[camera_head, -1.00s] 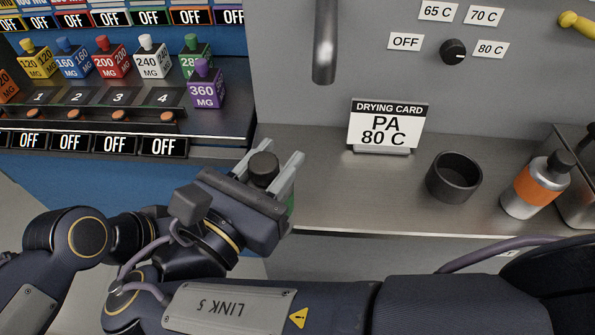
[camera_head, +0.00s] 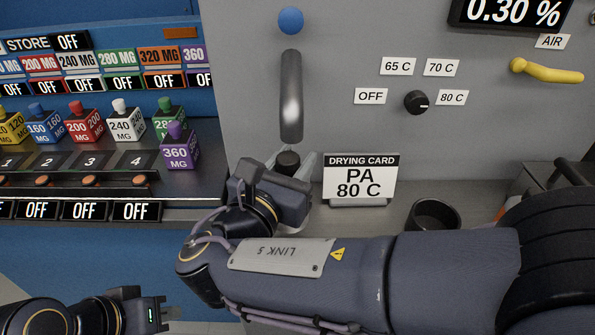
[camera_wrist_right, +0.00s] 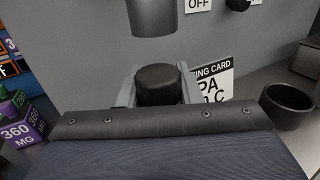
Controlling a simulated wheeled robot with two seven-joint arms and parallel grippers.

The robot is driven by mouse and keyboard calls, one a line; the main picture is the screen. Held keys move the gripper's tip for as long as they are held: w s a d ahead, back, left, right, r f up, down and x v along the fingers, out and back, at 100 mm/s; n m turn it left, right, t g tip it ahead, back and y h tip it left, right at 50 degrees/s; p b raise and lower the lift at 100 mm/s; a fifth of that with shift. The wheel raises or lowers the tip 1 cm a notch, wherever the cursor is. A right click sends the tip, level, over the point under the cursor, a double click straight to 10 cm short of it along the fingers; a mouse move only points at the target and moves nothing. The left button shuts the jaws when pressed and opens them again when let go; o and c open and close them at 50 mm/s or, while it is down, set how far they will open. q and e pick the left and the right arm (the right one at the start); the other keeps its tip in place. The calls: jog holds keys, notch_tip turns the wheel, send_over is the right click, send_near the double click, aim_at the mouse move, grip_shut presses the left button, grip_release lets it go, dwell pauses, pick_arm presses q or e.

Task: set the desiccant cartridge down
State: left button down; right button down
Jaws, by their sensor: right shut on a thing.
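My right gripper (camera_head: 290,164) is shut on the desiccant cartridge, whose black cap (camera_head: 288,161) shows between the fingers. It is in front of the grey panel, just left of the drying card (camera_head: 360,178), which reads PA 80 C. In the right wrist view the cap (camera_wrist_right: 158,84) stands between the two fingers, below the end of a grey pipe (camera_wrist_right: 152,16). The cartridge's body is hidden behind my gripper, so I cannot tell whether it touches the shelf. My left gripper (camera_head: 168,313) is low at the left, away from everything; its finger gap is unclear.
A dark open cup (camera_head: 433,214) stands on the shelf right of the card, partly behind my right arm. An orange-banded bottle is almost wholly hidden there. A grey vertical pipe (camera_head: 291,95) hangs above my right gripper. A purple 360 MG block (camera_head: 179,148) stands at left.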

jog(key=shift+w+d, duration=0.25)
jog(key=shift+w, duration=0.15)
jog(key=shift+w+f+b, duration=0.15)
jog(key=shift+f+b, duration=0.05)
jog(key=shift+f, duration=0.65)
jog(key=shift+w+f+b, duration=0.1)
jog(key=shift+f+b, duration=0.05)
jog(key=shift+f, duration=0.8)
jog(key=c, duration=1)
grip_release()
jog(key=shift+f, duration=0.1)
jog(key=shift+c, duration=0.2)
jog(key=shift+r, duration=0.2)
jog(key=v, duration=1.2)
